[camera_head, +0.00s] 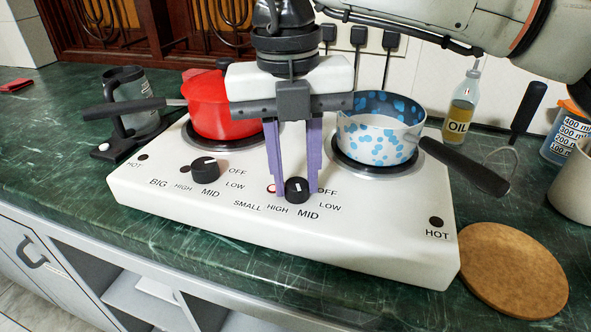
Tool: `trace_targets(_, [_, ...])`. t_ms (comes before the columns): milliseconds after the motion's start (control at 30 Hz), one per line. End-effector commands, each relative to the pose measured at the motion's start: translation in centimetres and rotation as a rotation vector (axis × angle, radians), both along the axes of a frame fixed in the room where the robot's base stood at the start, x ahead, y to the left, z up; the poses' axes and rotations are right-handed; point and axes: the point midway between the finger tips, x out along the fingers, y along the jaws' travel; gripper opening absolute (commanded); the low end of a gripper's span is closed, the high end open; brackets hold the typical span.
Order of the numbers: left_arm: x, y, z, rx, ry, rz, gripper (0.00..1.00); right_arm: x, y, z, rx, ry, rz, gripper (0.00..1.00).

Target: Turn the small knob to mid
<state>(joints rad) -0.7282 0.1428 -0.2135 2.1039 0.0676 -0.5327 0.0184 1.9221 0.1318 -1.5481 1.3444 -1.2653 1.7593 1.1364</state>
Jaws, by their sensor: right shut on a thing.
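The small knob (297,190) is a black dial with a white pointer mark on the front of the white two-burner stove (364,241). The labels OFF, LOW, MID, HIGH and SMALL lie around it, partly hidden by my fingers. Its pointer mark faces roughly upward in the picture, away from the MID label below. My right gripper (294,192) comes down from above, with its purple fingers on either side of the small knob, shut on it. The big knob (206,169) stands to the left, apart from the gripper. My left gripper is not in view.
A red pot (221,114) sits on the left burner, its handle pointing left. A blue-spotted pan (372,140) sits on the right burner, its dark handle reaching right. A round wooden board (513,270), an oil bottle (463,104) and a measuring cup (566,137) are at right.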

Motion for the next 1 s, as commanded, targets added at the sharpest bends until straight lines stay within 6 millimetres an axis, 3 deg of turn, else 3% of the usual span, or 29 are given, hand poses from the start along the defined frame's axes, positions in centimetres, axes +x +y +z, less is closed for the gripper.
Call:
trace_targets(67, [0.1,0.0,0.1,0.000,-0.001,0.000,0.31,0.1,0.0,0.2,0.003,-0.006,-0.002,0.03])
trace_targets(100, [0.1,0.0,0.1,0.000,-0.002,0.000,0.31,0.1,0.0,0.2,0.003,-0.006,-0.002,0.27])
trace_targets(200, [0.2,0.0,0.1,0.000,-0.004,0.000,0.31,0.1,0.0,0.2,0.001,-0.005,-0.001,0.44])
trace_targets(567, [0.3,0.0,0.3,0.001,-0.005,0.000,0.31,0.1,0.0,0.5,0.000,-0.003,0.001,0.44])
trace_targets(1000, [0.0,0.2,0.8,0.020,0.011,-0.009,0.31,0.0,0.4,8.3,0.002,-0.005,0.000,0.44])
